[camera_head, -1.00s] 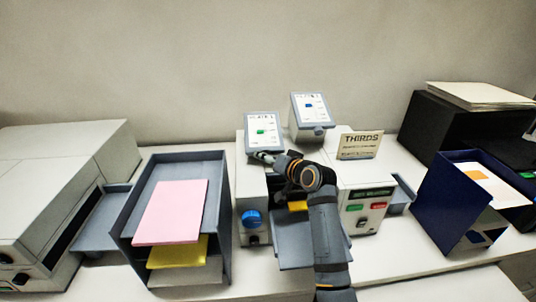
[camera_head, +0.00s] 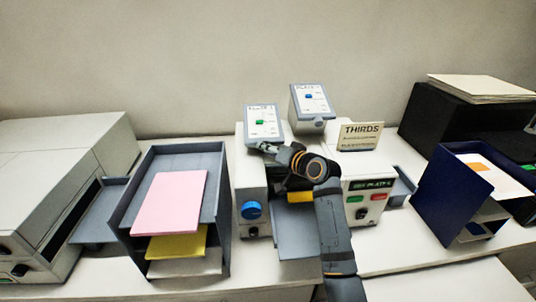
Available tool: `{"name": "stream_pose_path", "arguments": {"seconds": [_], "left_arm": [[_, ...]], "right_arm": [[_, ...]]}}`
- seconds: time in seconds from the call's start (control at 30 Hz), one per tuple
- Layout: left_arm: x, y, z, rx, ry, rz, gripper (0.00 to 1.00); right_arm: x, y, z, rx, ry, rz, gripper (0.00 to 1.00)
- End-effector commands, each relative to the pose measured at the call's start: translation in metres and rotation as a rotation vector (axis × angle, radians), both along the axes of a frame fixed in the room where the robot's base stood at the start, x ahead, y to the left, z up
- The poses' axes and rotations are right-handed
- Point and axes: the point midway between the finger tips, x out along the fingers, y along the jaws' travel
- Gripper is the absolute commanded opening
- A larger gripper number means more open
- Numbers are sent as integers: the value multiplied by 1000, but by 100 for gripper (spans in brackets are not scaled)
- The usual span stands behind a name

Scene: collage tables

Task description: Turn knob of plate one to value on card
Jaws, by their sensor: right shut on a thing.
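Two tilted plates stand at the back of the machine. The left plate (camera_head: 263,121), with a green mark, carries a label too small to read surely. The right plate (camera_head: 311,101) has a blue mark. A card (camera_head: 360,136) reading THIRDS stands to their right; its smaller lines are unreadable. My right gripper (camera_head: 265,148) is shut at the lower edge of the left plate, on its knob, which the fingers hide. I cannot read the knob's setting. My left gripper is not in view.
A grey tray rack (camera_head: 127,215) with pink and yellow sheets stands left; a navy rack (camera_head: 445,200) stands right.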

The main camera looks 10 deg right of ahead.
Motion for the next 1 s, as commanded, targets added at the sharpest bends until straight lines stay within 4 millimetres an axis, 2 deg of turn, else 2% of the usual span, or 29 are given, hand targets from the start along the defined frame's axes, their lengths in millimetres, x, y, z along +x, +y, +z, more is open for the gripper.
{"name": "stream_pose_path", "arguments": {"seconds": [0.03,0.1,0.23,0.37,0.7,0.73,0.87,1.0], "left_arm": [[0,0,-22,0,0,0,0],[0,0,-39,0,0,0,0],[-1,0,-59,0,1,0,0],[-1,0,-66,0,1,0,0],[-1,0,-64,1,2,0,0],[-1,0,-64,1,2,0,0],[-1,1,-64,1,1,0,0],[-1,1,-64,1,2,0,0]], "right_arm": [[1,-3,-13,55,-4,17,6],[1,-3,-15,144,-4,45,6],[2,-4,-13,262,-3,83,6],[1,-4,-8,322,-2,103,6],[1,-3,-4,335,1,107,6],[1,-3,-5,335,1,107,41],[1,-3,-4,334,1,107,59],[1,-3,-5,334,1,107,60]]}}
